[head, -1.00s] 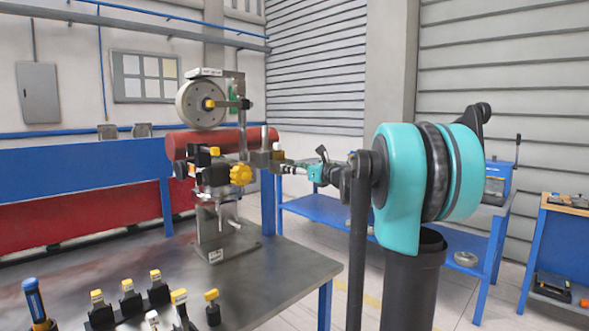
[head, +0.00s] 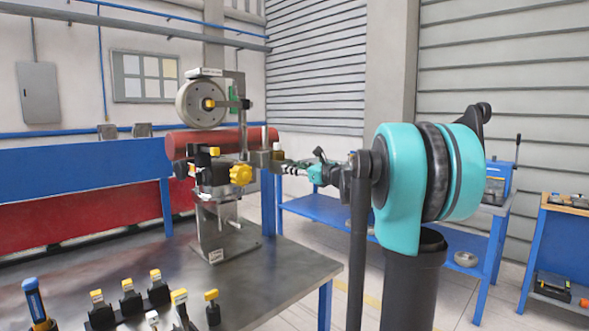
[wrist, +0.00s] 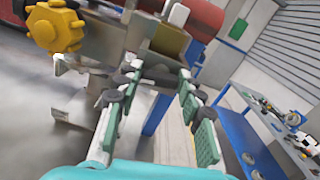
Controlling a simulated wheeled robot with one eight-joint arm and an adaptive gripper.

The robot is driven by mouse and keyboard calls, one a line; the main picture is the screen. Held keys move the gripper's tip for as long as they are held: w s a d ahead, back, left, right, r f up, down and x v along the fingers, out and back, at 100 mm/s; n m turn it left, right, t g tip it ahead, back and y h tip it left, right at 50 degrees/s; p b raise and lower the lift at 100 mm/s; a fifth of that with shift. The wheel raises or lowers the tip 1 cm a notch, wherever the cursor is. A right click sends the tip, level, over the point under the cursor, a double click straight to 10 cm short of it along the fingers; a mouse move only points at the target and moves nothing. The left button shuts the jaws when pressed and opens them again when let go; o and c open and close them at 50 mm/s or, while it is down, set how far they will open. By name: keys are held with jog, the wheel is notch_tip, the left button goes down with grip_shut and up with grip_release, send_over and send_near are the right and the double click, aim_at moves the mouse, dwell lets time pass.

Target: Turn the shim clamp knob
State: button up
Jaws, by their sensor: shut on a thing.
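The fixture (head: 213,185) stands on the grey bench, with a large yellow knob (head: 240,174) on its front. The yellow knob also shows in the wrist view (wrist: 55,28), left of and apart from my fingers. My gripper (head: 284,167) reaches in from the right to the metal block (head: 264,159) at the fixture's right side. In the wrist view my gripper (wrist: 160,73) has its fingers around a small dark part at the near end of the metal block (wrist: 165,40). This appears to be the shim clamp knob; the fingers hide most of it.
Several yellow-topped black pieces (head: 130,298) stand on the front of the bench (head: 275,275). A blue shelf table (head: 410,225) stands behind my arm.

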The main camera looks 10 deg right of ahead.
jog(key=shift+s+a+f+n, duration=0.1)
jog(key=shift+n, duration=3.9)
jog(key=shift+f+n, duration=0.1)
jog(key=shift+n, duration=3.9)
jog(key=o, duration=1.2)
jog(key=shift+c, duration=0.2)
jog(key=v, duration=1.2)
